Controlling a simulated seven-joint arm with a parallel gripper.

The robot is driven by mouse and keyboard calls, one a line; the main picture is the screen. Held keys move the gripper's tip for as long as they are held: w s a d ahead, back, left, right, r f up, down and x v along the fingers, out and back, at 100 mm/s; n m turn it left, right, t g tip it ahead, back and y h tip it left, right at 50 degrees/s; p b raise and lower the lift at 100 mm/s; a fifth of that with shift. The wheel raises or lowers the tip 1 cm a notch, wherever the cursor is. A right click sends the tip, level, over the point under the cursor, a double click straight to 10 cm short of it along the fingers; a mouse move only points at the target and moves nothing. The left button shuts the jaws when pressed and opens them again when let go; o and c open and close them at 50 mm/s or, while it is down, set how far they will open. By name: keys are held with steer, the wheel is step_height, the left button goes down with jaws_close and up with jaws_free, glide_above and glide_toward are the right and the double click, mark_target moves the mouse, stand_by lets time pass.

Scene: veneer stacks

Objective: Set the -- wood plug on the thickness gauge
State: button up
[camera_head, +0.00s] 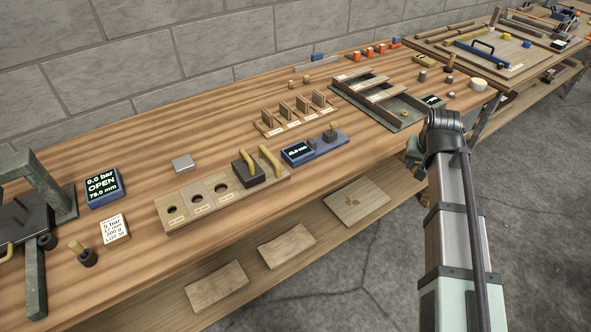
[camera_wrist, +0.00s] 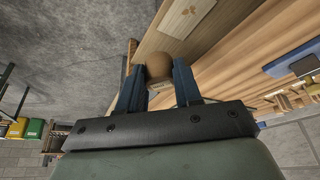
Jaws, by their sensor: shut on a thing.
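My gripper (camera_wrist: 158,74) is shut on a brown, rounded wood plug (camera_wrist: 158,64), with one blue finger on each side. A pale band with a small, unreadable mark shows on the plug's near side. In the head view my arm reaches up at the right and its wrist bends at the bench's front edge; the fingers and plug cannot be made out there. The thickness gauge (camera_head: 326,144) stands on the bench left of my wrist, a blue base with a lit display, a dark block and a small post. The plug is apart from it.
Left of the gauge is a wooden board with round holes (camera_head: 197,198) and a dark block with a yellow handle (camera_head: 248,170). Behind are slotted veneer holders (camera_head: 295,112) and a grey-framed tray (camera_head: 381,120). A lower shelf (camera_head: 313,224) juts out in front.

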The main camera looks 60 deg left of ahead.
steer(key=s+a+r+n, duration=0.2)
steer(key=s+a, duration=0.8)
steer(key=a, duration=0.3)
step_height(320, 180, up, 3)
steer(key=n+g+y, duration=0.1)
steer(key=n+g, duration=0.1)
steer(key=n, duration=0.4)
glide_above(209, 173)
steer(key=d, duration=0.1)
steer(key=shift+y, duration=0.3)
steer(key=shift+s+d+f, duration=0.1)
steer(key=shift+f, duration=2.25)
steer(key=shift+s+d+f, duration=0.1)
steer(key=shift+f, duration=2.25)
steer(key=shift+f, duration=0.1)
steer(key=o, duration=1)
